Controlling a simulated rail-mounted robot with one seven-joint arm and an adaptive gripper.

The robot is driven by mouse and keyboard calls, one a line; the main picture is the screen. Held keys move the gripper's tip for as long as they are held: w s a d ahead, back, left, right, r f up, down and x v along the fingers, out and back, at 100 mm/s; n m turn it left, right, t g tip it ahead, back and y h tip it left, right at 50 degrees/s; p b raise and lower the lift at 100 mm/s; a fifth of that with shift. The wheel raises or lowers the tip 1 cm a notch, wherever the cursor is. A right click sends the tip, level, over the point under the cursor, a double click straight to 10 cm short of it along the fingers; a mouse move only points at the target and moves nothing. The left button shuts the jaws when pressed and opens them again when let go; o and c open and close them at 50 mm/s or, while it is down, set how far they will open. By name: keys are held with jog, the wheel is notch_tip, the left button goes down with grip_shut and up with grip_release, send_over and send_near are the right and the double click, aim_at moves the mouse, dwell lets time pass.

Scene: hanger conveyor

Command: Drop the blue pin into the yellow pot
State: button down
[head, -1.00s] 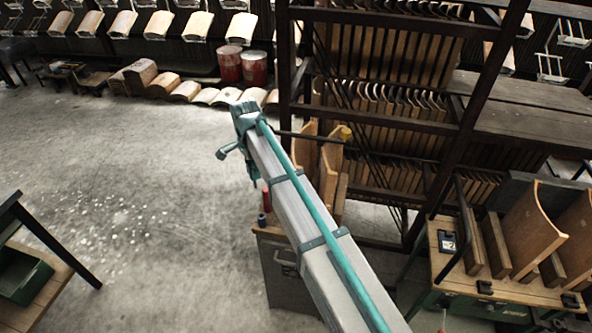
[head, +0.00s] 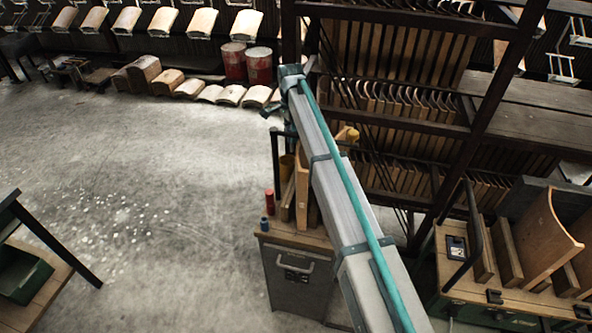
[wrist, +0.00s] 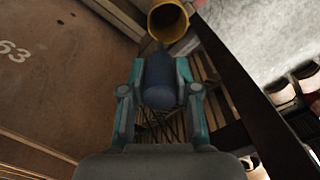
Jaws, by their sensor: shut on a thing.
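The blue pin (wrist: 160,82) is a dark blue cylinder held between the fingers of my gripper (wrist: 160,72) in the wrist view. My gripper is shut on it. The yellow pot (wrist: 168,20) shows at the top of the wrist view, just past the pin's far end, with its round opening visible. The pin appears apart from the pot, but the height between them is hard to judge. In the head view, a yellow patch, likely the pot (head: 287,164), shows beside my arm above the cart. There my fingers and the held pin are hidden.
A grey cart (head: 300,280) with curved wooden boards (head: 301,185) stands below my arm. A red cylinder (head: 269,201) and a small blue item (head: 264,224) are at its left corner. A dark rack (head: 400,110) stands behind.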

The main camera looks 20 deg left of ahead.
aim_at(291, 146)
jog(key=shift+f+b, duration=1.25)
jog(key=shift+f, duration=1.7)
jog(key=c, duration=0.8)
grip_release()
notch_tip(291, 146, up, 12)
jog(key=shift+r, duration=0.1)
